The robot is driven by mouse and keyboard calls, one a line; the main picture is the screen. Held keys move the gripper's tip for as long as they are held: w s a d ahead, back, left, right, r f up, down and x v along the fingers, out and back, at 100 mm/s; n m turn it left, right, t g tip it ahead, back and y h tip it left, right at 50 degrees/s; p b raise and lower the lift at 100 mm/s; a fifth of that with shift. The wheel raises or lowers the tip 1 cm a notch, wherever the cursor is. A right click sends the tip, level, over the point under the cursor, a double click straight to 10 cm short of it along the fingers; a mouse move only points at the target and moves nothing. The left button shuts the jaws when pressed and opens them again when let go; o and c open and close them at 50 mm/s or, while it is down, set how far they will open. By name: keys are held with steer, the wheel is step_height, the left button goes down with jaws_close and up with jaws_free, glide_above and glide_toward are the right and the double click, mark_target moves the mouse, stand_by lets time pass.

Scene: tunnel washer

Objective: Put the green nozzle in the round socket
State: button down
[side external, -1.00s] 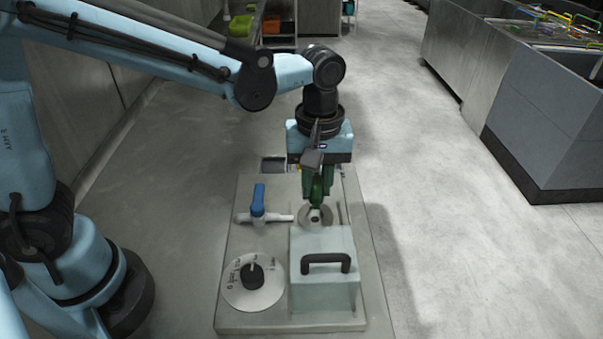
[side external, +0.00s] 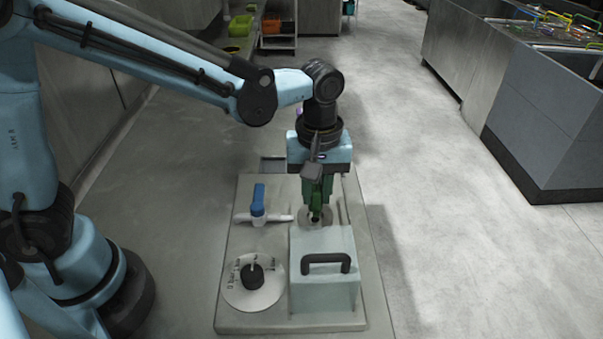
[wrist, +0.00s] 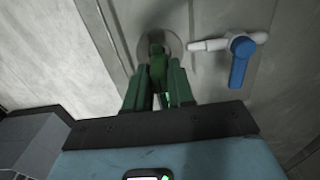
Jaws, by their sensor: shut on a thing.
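The green nozzle (side external: 316,212) is held upright between the green fingers of my gripper (side external: 317,200), which is shut on it. In the wrist view the nozzle (wrist: 158,66) shows between the two fingers (wrist: 157,88), its tip over the round grey socket plate. The round socket (side external: 303,217) lies on the panel just behind the pale box. The nozzle's lower end covers the middle of the socket, and its rim also shows in the wrist view (wrist: 178,47). I cannot tell whether the nozzle is inside the hole or just above it.
A pale box with a black handle (side external: 326,262) stands close in front of the socket. A blue-handled valve (side external: 258,205) is to its left, its white pipe reaching near the socket. A dial (side external: 252,283) is at front left of the grey panel (side external: 225,320).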

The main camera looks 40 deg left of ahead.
mark_target(316, 202)
steer(key=shift+f, duration=1.15)
stand_by(0.5)
steer(key=shift+f, duration=0.3)
steer(key=shift+f, duration=0.15)
stand_by(0.5)
steer(key=shift+c, duration=2.4)
jaws_free()
steer(key=shift+r, duration=3.8)
